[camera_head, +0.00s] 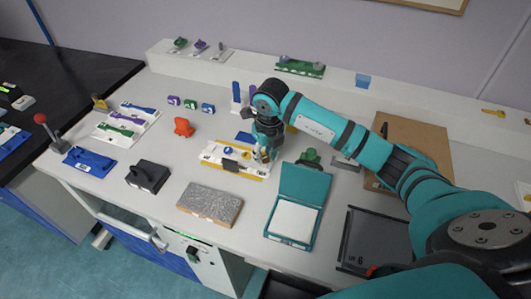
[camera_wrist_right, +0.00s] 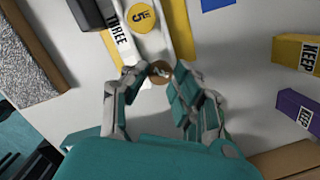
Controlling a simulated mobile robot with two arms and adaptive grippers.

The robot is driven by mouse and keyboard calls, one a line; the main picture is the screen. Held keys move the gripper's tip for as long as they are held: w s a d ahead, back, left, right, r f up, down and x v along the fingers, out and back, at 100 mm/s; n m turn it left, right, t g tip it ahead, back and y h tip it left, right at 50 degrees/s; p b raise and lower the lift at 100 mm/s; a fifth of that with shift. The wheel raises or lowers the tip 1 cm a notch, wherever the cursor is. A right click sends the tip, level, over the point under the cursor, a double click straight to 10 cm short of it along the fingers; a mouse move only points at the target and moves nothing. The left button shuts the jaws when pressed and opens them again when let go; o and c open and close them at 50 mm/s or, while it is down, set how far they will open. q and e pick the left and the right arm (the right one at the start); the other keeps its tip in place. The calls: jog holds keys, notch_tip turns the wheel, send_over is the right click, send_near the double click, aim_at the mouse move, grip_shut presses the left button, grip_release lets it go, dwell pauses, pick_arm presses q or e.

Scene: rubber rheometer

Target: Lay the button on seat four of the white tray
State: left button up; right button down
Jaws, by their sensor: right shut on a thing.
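My right gripper (camera_head: 264,155) is low at the tray's right end. In the right wrist view, the right gripper (camera_wrist_right: 157,75) is shut on a small round brown button (camera_wrist_right: 160,70) held between its fingertips. The tray (camera_wrist_right: 183,35) shows there beyond the fingertips, with the label THREE and a yellow disc marked 5. I cannot tell whether the button touches the tray. Seat four is not legible. My left gripper is not in view.
A teal open case (camera_head: 296,221) and a granular grey slab (camera_head: 210,203) lie in front of the tray. An orange piece (camera_head: 183,127) stands to its left. A green object (camera_head: 310,157) is right of the gripper. Bare bench lies between the slab and the case.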

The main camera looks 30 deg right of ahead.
jog(key=shift+f, duration=0.4)
jog(key=c, duration=1)
grip_release()
jog(key=shift+r, duration=0.1)
jog(key=r, duration=0.4)
jog(key=s+r, duration=0.1)
jog(key=r, duration=0.6)
jog(key=shift+s+r, duration=0.2)
jog(key=shift+r, duration=0.2)
